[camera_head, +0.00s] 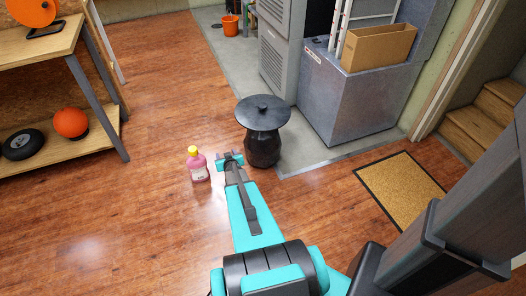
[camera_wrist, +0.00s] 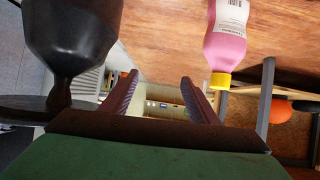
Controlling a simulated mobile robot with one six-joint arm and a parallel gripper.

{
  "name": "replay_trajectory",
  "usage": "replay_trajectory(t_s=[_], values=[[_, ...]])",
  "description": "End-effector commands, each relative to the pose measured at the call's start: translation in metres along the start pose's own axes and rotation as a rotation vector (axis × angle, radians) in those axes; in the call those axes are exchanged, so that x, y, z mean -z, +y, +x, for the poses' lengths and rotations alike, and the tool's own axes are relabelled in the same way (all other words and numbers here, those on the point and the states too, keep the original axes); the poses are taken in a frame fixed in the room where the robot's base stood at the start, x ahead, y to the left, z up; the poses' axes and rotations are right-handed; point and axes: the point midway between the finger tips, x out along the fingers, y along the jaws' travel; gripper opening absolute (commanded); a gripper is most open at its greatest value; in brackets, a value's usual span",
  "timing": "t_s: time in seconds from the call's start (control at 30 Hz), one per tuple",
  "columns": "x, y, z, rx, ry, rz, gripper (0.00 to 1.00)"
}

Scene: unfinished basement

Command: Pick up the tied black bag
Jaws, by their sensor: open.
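The tied black bag (camera_head: 263,150) stands upright on the floor in the head view, with a dark, wide, flat round top above it. In the wrist view, which looks upside down, the bag (camera_wrist: 70,35) fills the upper left and narrows to a thin neck above the flat top. My gripper (camera_head: 229,158) is just left of the bag in the head view, low and apart from it. In the wrist view my gripper (camera_wrist: 160,98) has its two fingers spread with nothing between them.
A pink bottle with a yellow cap (camera_head: 198,166) stands close to the left of my gripper. A grey metal unit (camera_head: 355,100) with a cardboard box (camera_head: 378,47) on it is behind the bag. A wooden shelf (camera_head: 60,152) is at left. The wood floor in front is clear.

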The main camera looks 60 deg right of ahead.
Motion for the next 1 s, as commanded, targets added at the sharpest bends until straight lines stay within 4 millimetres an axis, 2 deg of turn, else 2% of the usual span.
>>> replay_trajectory(t_s=[0.03,0.3,0.5,0.7,0.83,1.0], values=[[-0.003,0.017,0.016,-0.006,0.043,0.011,0.55],[0.018,0.095,0.047,-0.009,0.265,0.042,0.55],[0.027,0.153,0.057,0.001,0.422,0.05,0.55],[0.031,0.207,0.056,0.021,0.563,0.042,0.55],[0.032,0.231,0.051,0.035,0.625,0.035,0.55],[0.034,0.245,0.046,0.047,0.664,0.03,0.55]])
